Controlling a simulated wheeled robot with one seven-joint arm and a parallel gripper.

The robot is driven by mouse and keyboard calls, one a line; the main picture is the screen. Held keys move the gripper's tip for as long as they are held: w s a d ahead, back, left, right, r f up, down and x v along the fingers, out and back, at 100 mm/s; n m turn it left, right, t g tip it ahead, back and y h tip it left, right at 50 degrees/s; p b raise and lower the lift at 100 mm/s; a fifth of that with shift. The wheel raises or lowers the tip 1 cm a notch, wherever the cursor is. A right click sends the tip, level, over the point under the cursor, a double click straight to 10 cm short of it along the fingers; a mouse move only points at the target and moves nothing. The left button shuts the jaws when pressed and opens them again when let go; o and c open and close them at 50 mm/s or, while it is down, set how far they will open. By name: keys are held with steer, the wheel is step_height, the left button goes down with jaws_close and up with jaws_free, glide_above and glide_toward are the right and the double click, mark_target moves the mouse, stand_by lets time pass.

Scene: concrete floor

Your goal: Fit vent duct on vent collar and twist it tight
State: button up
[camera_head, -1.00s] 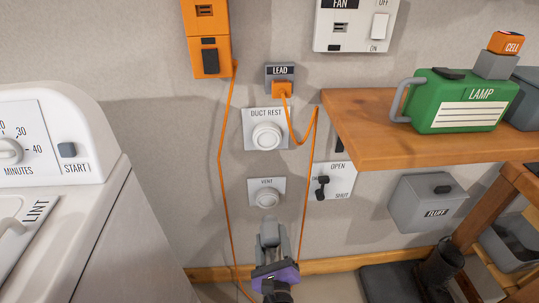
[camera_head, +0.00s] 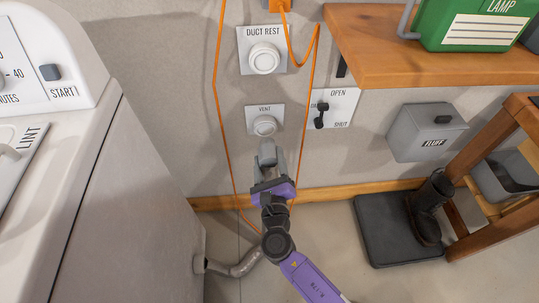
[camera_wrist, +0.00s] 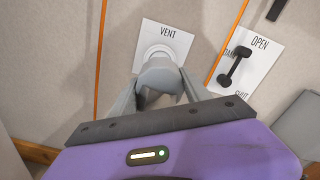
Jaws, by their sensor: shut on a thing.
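The white round vent collar (camera_head: 265,125) sits on the wall plate marked VENT, low on the wall. It also shows in the wrist view (camera_wrist: 158,50), its lower part hidden. My gripper (camera_head: 270,160) is just below and in front of the collar. Its fingers are shut on a grey rounded piece, the end of the vent duct (camera_wrist: 161,76). From these views I cannot tell whether the duct end touches the collar. A grey pipe section (camera_head: 242,264) runs from the white machine near the floor, partly behind my arm.
The DUCT REST knob (camera_head: 264,59) is above the collar. An OPEN/SHUT lever (camera_head: 321,115) is to its right. An orange cord (camera_head: 218,110) hangs on both sides of the collar. The white machine (camera_head: 120,190) stands left, a wooden shelf (camera_head: 380,60) right.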

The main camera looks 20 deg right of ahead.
mark_target(267, 141)
steer(key=shift+x, duration=1.7)
steer(key=shift+b+x, duration=0.5)
steer(key=shift+x, duration=1.45)
stand_by(0.8)
steer(key=o, duration=1.6)
steer(key=p+v, duration=0.1)
steer(key=v, duration=0.6)
steer(key=shift+s+a+p, duration=0.15)
steer(key=shift+s+p, duration=0.2)
